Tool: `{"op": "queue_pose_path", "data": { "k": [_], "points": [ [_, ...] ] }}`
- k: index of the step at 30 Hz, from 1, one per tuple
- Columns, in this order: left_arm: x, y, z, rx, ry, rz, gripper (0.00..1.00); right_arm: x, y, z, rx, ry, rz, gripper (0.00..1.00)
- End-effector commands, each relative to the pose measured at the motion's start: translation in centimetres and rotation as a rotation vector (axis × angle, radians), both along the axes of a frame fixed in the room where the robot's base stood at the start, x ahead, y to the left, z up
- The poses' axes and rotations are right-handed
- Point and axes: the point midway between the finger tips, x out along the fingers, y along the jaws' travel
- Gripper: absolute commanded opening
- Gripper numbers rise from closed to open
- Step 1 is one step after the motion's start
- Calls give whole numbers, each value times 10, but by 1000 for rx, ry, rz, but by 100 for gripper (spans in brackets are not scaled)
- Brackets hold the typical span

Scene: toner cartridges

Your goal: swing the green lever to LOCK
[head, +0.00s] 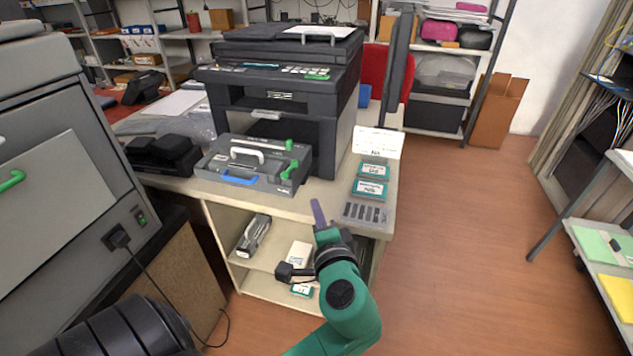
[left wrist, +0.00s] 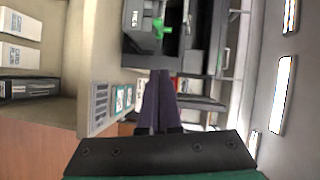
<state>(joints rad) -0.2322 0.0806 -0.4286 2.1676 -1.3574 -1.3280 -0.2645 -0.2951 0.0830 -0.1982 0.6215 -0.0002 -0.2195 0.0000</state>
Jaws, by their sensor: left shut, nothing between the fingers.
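The green lever (head: 290,169) is on the right end of a grey cartridge unit (head: 222,168), which lies on the table in front of the printer. The lever appears tilted; its LOCK marking is too small to read. A green part also shows on the unit in the left wrist view (left wrist: 158,28). My left gripper (head: 317,207) has purple fingers, shut and empty, at the table's front edge. It is right of the lever and nearer, apart from it. The fingers show together in the left wrist view (left wrist: 162,82). My right gripper is not in view.
A black printer (head: 285,95) stands behind the unit. A black device (head: 163,153) is to the left. A shelf (head: 262,258) below holds another cartridge (head: 254,235).

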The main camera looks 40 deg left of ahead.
Motion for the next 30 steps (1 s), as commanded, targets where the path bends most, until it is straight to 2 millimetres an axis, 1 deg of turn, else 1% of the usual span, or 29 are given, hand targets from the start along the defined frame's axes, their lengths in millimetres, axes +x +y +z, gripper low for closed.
{"op": "queue_pose_path", "data": {
  "k": [6,8,11,16,22,23,24,27,30],
  "points": [
    [2,1,-1,1,2,-2,0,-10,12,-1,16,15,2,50],
    [4,4,-1,2,2,-1,0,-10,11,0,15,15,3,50],
    [13,13,-1,4,1,-2,0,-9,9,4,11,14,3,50],
    [37,40,-5,3,1,-1,0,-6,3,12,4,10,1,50],
    [67,72,-11,2,2,-2,0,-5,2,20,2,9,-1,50],
    [70,77,-12,3,3,-1,0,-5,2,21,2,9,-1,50],
    [68,85,-14,3,6,-2,0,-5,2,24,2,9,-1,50],
    [67,101,-18,1,5,-3,0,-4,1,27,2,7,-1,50],
    [66,110,-21,0,5,-3,0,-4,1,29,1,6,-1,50]
  ]
}}
